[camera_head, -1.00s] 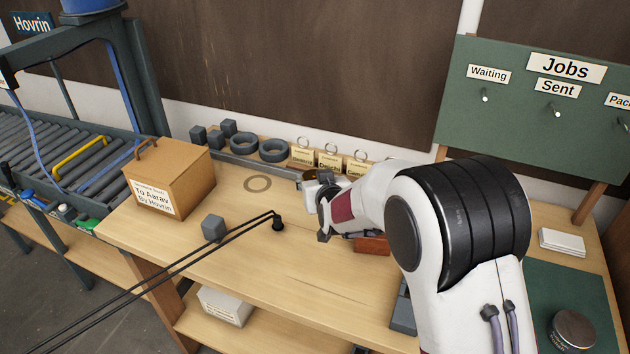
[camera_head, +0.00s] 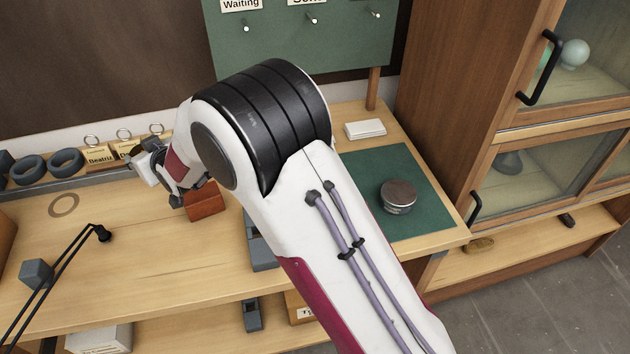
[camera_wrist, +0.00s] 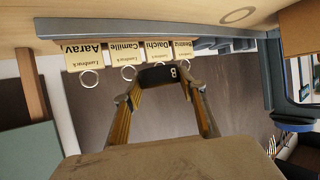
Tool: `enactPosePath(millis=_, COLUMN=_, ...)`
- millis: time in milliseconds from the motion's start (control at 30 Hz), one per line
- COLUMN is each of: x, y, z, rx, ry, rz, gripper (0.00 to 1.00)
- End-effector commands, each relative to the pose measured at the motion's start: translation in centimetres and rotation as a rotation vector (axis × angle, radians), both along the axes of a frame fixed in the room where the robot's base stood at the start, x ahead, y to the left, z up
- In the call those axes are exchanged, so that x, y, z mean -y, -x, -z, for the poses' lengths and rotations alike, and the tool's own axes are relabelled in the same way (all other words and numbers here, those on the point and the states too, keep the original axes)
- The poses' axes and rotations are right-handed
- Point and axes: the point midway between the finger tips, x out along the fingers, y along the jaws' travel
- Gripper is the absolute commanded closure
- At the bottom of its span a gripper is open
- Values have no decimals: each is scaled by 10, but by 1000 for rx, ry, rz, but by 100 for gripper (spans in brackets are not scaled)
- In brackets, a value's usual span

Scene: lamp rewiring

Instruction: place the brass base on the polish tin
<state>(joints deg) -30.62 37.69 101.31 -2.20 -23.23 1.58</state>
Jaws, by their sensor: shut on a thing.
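The polish tin (camera_head: 397,198), round with a grey-brown lid, sits on the green mat (camera_head: 432,212) at the right of the bench. My gripper (camera_head: 152,166) is far to its left, over the back of the bench near the name tags. In the wrist view my gripper (camera_wrist: 162,90) has its two fingers closed on a dark piece with a light B-like mark, which I take as the brass base (camera_wrist: 158,74). Most of the base is hidden, and its brass colour does not show clearly. A blurred brown-grey surface fills the bottom of the wrist view.
A red-brown block (camera_head: 206,203) lies just below my gripper. Name tags with rings (camera_head: 99,155) and dark rings (camera_head: 66,162) line the back. White cards (camera_head: 365,129) lie behind the mat. A glass-fronted cabinet (camera_head: 480,120) stands right of the bench. The mat around the tin is clear.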

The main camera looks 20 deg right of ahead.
Motion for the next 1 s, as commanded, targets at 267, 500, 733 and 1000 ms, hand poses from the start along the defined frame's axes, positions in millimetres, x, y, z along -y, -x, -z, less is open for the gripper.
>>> enactPosePath(millis=267, x=70, y=-29, z=-15, rx=3, ry=-1, rz=38, gripper=92)
enactPosePath(millis=500, x=126, y=-43, z=-24, rx=3, ry=0, rz=63, gripper=91)
enactPosePath(millis=733, x=182, y=-51, z=-33, rx=3, ry=-1, rz=83, gripper=91)
enactPosePath(millis=1000, x=249, y=-52, z=-41, rx=3, ry=-1, rz=102, gripper=91)
